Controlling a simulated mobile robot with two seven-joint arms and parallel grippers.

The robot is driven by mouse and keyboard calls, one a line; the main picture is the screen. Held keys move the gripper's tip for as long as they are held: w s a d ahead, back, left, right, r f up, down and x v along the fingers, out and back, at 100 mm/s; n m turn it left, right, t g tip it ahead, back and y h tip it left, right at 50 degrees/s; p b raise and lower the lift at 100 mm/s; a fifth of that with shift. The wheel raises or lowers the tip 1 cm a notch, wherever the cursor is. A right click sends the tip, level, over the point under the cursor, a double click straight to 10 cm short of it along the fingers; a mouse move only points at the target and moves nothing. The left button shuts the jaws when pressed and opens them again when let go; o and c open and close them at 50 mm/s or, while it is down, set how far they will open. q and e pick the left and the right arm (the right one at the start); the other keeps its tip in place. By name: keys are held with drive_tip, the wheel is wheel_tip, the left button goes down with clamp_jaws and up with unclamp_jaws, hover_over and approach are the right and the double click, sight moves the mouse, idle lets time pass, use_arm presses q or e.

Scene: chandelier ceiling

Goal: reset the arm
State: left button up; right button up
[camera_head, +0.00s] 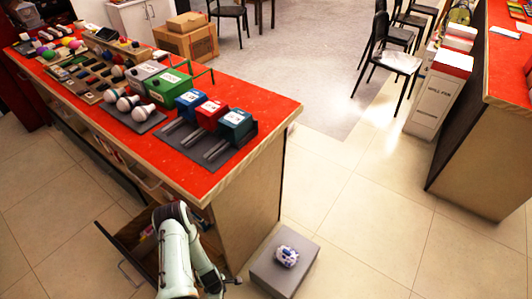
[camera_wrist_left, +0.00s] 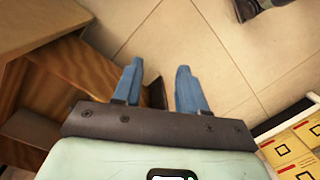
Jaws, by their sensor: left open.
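My left arm (camera_head: 178,255) comes up from the bottom of the head view, in front of the counter's open lower drawer. Its fingers cannot be made out clearly there. In the left wrist view my left gripper (camera_wrist_left: 156,88) shows two blue fingers spread apart with nothing between them. Tiled floor and a wooden edge lie beyond the fingers. My right arm and gripper are in neither view.
The red-topped counter (camera_head: 262,103) carries bulbs, boxes and blue, red and teal blocks. A drawer (camera_head: 113,236) stands open below. A grey box (camera_head: 267,270) with a small white-and-blue object (camera_head: 287,256) is on the floor.

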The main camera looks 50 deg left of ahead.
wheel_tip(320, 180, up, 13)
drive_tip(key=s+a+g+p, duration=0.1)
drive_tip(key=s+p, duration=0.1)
drive_tip(key=p, duration=1)
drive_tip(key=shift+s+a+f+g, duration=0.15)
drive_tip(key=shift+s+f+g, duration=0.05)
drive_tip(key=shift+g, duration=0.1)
use_arm(q)
drive_tip(key=w+d+r+m+h, duration=0.1)
drive_tip(key=w+d+r+m, duration=0.1)
drive_tip(key=d+r+m, duration=0.9)
drive_tip(key=w+d+r+m+g+h, duration=0.1)
drive_tip(key=w+d+r+m, duration=0.2)
drive_tip(key=d+r+m, duration=0.9)
wheel_tip(320, 180, up, 4)
drive_tip(key=d, duration=0.2)
drive_tip(key=shift+d+m, duration=0.3)
drive_tip(key=shift+d, duration=0.1)
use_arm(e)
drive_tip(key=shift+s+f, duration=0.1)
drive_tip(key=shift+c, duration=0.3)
